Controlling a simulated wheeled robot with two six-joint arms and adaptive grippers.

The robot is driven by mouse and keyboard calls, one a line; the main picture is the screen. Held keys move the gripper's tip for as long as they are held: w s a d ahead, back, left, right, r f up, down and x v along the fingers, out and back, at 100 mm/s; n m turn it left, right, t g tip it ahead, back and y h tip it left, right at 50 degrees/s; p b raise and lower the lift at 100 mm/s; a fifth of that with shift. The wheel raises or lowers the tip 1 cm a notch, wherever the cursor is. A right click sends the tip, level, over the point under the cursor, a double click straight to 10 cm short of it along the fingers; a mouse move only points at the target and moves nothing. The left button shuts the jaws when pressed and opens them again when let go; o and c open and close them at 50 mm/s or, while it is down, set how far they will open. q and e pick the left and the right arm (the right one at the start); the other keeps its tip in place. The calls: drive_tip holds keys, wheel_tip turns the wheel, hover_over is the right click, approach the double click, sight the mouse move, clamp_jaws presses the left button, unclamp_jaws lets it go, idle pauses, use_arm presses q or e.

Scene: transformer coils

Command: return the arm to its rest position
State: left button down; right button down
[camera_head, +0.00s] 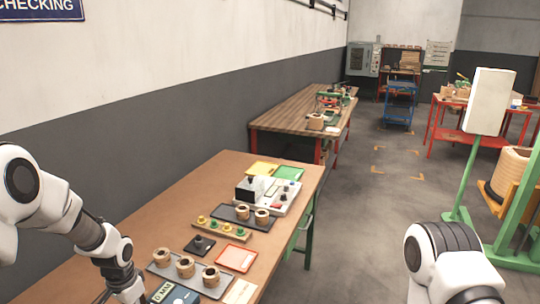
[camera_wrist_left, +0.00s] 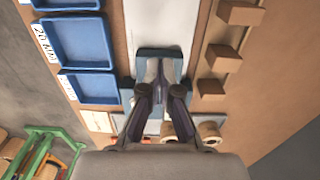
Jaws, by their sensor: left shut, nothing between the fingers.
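My left arm (camera_head: 95,235) comes in from the left, bent over the near bench. Its gripper is mostly cut off at the bottom edge of the head view. In the left wrist view my left gripper (camera_wrist_left: 161,92) is shut and empty, above a blue-grey instrument (camera_wrist_left: 165,57). Wound coils (camera_head: 185,266) stand on a grey tray near the arm, and coils also show in the left wrist view (camera_wrist_left: 208,131). Two more coils (camera_head: 262,215) stand on a dark tray farther back. My right arm (camera_head: 450,262) shows at the lower right; its gripper is out of view.
Blue bins (camera_wrist_left: 82,42) line one side and brown blocks (camera_wrist_left: 225,57) the other in the wrist view. A test unit (camera_head: 270,193) and an orange tray (camera_head: 236,258) stand on the near bench (camera_head: 160,205). A green stand (camera_head: 462,180) is on the right; the floor between is clear.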

use_arm(q)
drive_tip(key=shift+r+p, duration=0.9)
drive_tip(key=shift+r, duration=0.55)
